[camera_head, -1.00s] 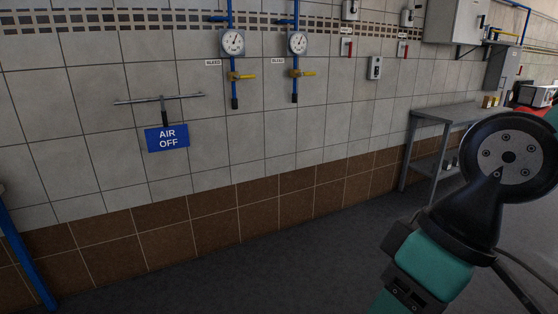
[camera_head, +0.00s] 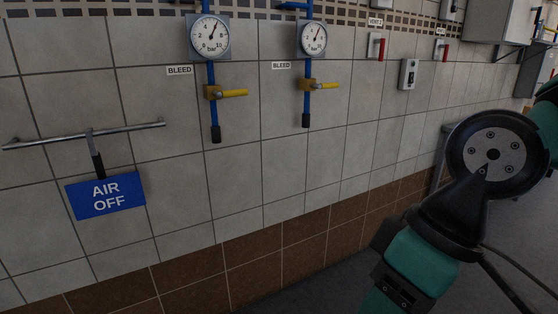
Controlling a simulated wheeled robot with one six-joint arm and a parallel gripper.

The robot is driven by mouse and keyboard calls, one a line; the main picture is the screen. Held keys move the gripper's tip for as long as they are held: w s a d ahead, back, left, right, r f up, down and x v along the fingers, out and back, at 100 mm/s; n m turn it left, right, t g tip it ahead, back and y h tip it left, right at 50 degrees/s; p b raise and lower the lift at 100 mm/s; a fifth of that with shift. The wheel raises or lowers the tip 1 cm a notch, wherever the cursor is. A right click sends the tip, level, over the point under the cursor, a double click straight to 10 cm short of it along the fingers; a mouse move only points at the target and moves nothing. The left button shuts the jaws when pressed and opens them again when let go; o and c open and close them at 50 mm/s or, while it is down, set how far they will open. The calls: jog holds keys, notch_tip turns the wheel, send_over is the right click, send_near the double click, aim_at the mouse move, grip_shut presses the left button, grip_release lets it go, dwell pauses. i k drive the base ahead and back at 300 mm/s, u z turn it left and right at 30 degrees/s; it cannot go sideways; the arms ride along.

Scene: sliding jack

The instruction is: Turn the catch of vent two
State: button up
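Two small red-handled catches on pale plates are fixed to the tiled wall in the upper right. The nearer catch (camera_head: 377,46) has a small label (camera_head: 375,22) above it that seems to read VENT with a number. The farther catch (camera_head: 441,49) also has a label (camera_head: 440,31), too small to read. I cannot tell for sure which one is vent two. Both red handles look upright. My arm's black and teal links fill the lower right, but my gripper is out of view.
Two gauges (camera_head: 210,37) (camera_head: 312,38) with yellow-handled bleed valves (camera_head: 235,93) (camera_head: 325,86) hang on blue pipes. A grey switch box (camera_head: 408,74) is below the catches. A rail (camera_head: 130,128) holds a blue AIR OFF sign (camera_head: 106,195). Floor (camera_head: 335,280) is clear.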

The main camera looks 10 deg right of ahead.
aim_at(382, 41)
jog(key=i, duration=0.15)
jog(key=z, duration=2.05)
jog(key=i, duration=2.1)
jog(key=u, duration=1.8)
